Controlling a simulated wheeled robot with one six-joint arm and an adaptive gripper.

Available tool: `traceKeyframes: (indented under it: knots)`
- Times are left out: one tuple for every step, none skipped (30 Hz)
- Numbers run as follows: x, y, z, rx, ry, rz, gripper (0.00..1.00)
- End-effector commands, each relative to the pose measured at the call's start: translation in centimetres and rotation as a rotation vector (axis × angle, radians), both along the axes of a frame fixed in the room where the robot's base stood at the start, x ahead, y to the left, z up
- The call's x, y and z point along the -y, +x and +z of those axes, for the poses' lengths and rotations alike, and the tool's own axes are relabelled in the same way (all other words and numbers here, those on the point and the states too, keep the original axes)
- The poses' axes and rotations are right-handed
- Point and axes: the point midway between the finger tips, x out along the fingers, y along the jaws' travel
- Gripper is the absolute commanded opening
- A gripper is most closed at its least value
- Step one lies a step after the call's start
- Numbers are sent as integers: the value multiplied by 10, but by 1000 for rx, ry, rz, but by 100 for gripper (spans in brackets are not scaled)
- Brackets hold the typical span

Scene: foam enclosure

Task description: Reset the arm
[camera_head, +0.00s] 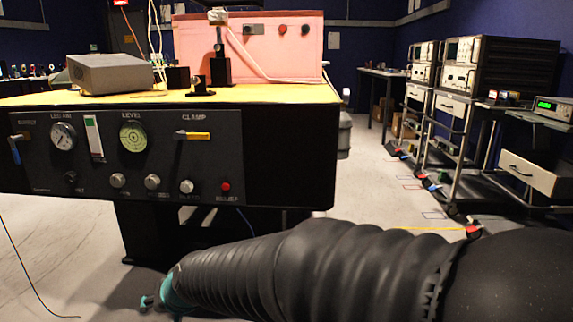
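My arm, in a black ribbed sleeve, reaches across the bottom of the head view from the lower right toward the left. It is low, in front of the black bench with a control panel (200,120). At its left end is a teal part, where my gripper (150,301) shows only small and partly, close above the floor in the picture. Its fingers cannot be made out, so I cannot tell whether it is open or shut. I see nothing clearly held in it.
The bench's yellow top (270,93) carries a grey box (110,73) and a pink panel (275,50). Carts with instruments (500,65) stand along the right. Pale floor (385,195) is free between the bench and carts. A thin dark cable (25,270) lies at lower left.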

Motion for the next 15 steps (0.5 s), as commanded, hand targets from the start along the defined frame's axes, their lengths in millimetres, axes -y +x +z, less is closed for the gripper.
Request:
traceKeyframes:
  knots:
    - [34, -9, 10, -22, -55, 18, 57]
    - [53, -15, 11, -37, -91, 32, 57]
    - [77, -24, 13, -55, -136, 46, 57]
    - [96, -30, 15, -68, -168, 53, 57]
    - [114, -36, 17, -82, -201, 57, 57]
    - [138, -44, 20, -97, -240, 60, 57]
    - [156, -51, 22, -110, -270, 59, 57]
    - [174, -58, 25, -121, -298, 56, 57]
    - [196, -66, 29, -134, -332, 49, 57]
    - [213, -73, 31, -143, -357, 42, 57]
    - [229, -79, 34, -152, -380, 32, 57]
    - [250, -88, 39, -162, -407, 16, 57]
    - [265, -94, 42, -168, -426, 1, 57]
    - [279, -100, 45, -172, -443, -15, 57]
    - [297, -108, 50, -175, -462, -41, 57]
